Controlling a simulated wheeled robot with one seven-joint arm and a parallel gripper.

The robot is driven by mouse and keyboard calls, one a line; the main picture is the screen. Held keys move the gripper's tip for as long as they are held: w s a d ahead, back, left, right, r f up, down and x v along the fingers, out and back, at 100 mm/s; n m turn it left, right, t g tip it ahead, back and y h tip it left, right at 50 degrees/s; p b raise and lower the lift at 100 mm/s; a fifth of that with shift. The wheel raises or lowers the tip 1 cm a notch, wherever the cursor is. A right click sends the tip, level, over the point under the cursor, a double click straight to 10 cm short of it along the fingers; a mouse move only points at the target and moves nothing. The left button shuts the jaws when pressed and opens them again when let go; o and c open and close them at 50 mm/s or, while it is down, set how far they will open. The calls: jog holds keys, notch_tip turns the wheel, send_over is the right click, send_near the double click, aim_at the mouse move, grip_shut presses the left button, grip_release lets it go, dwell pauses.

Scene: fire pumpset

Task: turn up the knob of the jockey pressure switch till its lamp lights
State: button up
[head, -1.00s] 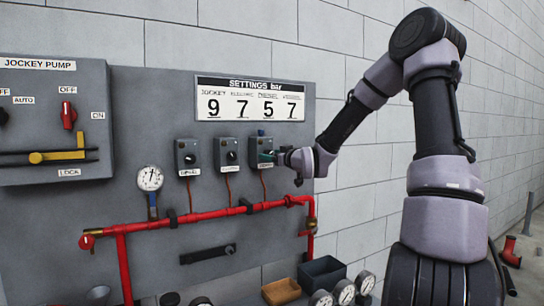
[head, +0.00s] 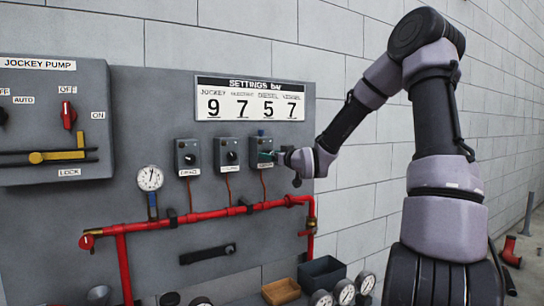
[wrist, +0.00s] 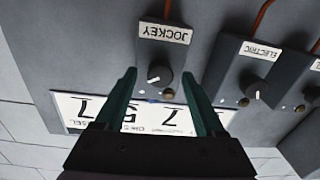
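The jockey pressure switch (wrist: 165,55) is a dark grey box with a JOCKEY label (wrist: 165,33). In the head view it is the rightmost of three boxes (head: 259,143). Its round dark knob (wrist: 160,76) has a pale pointer mark. A small brownish lamp-like dot (wrist: 168,94) beside the knob looks unlit. My gripper (wrist: 160,76) is open, with a green finger on each side of the knob and visible gaps between. In the head view, my gripper (head: 272,156) is at this box and partly hides its front.
The electric switch (wrist: 256,75) stands close beside the jockey one. The settings board (head: 249,99) hangs above the switches. A red pipe (head: 200,216) runs below them, with a gauge (head: 150,178) at left. Bins (head: 322,272) stand low at right.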

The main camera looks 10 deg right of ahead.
jog(key=v, duration=1)
jog(key=shift+s, duration=0.4)
jog(key=shift+d, duration=0.1)
dwell(0.4)
jog(key=shift+w+a+f, duration=0.3)
jog(key=shift+w+f, duration=0.05)
jog(key=shift+f, duration=0.2)
